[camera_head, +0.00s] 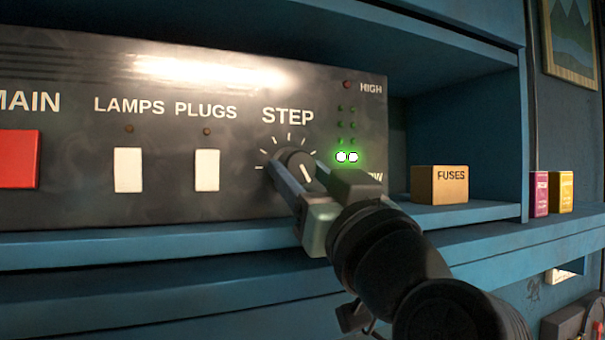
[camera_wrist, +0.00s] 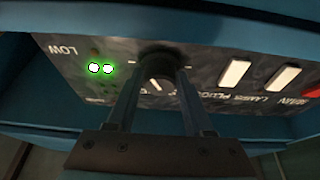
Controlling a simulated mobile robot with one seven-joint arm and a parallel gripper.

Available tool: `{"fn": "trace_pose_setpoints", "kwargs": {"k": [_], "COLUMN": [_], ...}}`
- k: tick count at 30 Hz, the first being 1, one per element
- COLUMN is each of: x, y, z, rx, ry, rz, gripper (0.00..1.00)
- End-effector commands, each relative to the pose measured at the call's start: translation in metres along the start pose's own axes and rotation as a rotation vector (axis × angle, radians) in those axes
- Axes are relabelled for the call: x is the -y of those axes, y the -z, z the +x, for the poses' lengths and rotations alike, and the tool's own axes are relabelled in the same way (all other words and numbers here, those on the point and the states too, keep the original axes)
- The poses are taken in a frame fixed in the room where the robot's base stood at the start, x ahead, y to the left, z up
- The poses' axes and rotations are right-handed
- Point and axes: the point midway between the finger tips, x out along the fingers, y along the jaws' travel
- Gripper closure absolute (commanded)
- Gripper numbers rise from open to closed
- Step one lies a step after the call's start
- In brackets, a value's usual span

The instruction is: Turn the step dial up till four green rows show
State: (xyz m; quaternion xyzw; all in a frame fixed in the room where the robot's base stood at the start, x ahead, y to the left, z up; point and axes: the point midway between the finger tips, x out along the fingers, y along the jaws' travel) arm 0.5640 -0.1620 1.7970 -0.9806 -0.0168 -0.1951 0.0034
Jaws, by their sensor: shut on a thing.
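The black step dial (camera_head: 293,157) sits under the word STEP on the dark panel. My gripper (camera_head: 299,176) is shut on the dial, one finger on each side. The wrist view also shows the dial (camera_wrist: 157,86) between the fingertips of my gripper (camera_wrist: 155,76). The dial's white pointer line points down and right in the head view. The light column (camera_head: 346,125) right of the dial shows one lit green row (camera_head: 346,157), two bright lamps. The green rows above it are dark. My gripper partly hides the LOW label.
A red MAIN switch (camera_head: 18,159) and white LAMPS (camera_head: 128,170) and PLUGS (camera_head: 207,170) switches are left of the dial. A FUSES box (camera_head: 438,185) stands on the blue shelf to the right. Shelf boards run above and below the panel.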

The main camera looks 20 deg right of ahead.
Motion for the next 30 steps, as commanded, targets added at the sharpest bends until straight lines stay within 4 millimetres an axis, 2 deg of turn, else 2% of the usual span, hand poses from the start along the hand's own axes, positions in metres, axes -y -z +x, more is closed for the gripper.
{"fn": "trace_pose_setpoints", "kwargs": {"k": [8, 30], "x": [0.0008, 0.004], "y": [-0.0001, 0.0013], "z": [-0.0002, 0.0005], "rx": [-0.001, 0.0], "ry": [-0.017, -0.182], "rz": [0.041, 0.439], "gripper": [1.0, 1.0]}}
